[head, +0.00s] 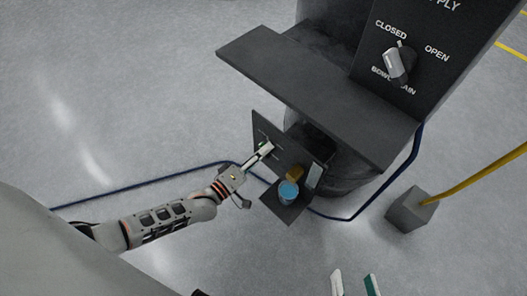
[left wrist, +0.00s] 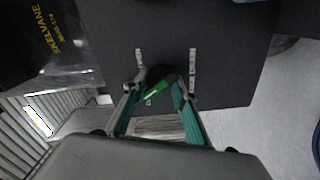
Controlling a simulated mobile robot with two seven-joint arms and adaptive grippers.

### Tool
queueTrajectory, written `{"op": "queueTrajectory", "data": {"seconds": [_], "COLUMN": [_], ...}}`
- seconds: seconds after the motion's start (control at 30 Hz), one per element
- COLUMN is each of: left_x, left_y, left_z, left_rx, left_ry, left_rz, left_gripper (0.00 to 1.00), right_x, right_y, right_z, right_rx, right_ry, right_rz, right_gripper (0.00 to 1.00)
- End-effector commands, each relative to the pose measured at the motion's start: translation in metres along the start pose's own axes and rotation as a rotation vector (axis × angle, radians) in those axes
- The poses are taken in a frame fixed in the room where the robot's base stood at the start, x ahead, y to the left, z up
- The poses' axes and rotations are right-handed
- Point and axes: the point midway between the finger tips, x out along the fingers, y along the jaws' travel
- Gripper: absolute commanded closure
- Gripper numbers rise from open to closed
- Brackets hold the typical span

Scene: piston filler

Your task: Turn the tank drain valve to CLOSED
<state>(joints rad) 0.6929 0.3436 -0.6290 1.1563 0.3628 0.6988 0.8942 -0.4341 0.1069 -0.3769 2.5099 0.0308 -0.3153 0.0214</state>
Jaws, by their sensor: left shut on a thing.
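My left gripper (head: 266,149) reaches a dark panel (head: 262,128) low on the machine. In the left wrist view the teal fingers of this gripper (left wrist: 154,92) are closed on a small valve handle (left wrist: 157,91) with a green part showing. The fingers hide much of the handle, and its exact angle is hard to tell. Two small white labels (left wrist: 193,65) flank it, too small to read surely. My right gripper (head: 354,284) shows only its two spread fingertips at the bottom of the head view, apart and empty.
A grey knob (head: 398,64) marked CLOSED, OPEN and BOWL DRAIN is higher up. A small shelf (head: 272,202) holds a blue-topped container (head: 288,191) and an orange-brown item (head: 295,173). A dark ledge (head: 330,85) overhangs. A blue hose (head: 130,188) and grey block (head: 411,210) are on the floor.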

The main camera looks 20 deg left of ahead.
Motion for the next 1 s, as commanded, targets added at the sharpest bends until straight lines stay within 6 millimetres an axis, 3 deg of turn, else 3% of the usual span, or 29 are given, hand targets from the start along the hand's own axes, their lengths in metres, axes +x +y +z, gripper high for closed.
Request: {"op": "queueTrajectory", "data": {"seconds": [0.4,0.97,1.0], "left_x": [-0.0015,-0.0014,-0.0014], "left_y": [-0.0014,-0.0008,-0.0008], "left_z": [0.0018,0.0017,0.0018], "left_rx": [-0.199,-0.232,-0.232], "left_ry": [-0.002,-0.002,-0.002], "left_rz": [-0.003,-0.003,-0.003], "left_gripper": [0.95,0.94,0.71], "right_x": [0.0002,0.0004,0.0004], "right_y": [-0.0062,-0.0077,-0.0074], "right_z": [0.0027,0.0024,0.0024], "right_rx": [0.04,0.045,0.044], "right_ry": [0.004,0.006,0.006], "right_rz": [-0.013,-0.016,-0.015], "right_gripper": [0.6,0.6,0.6]}}
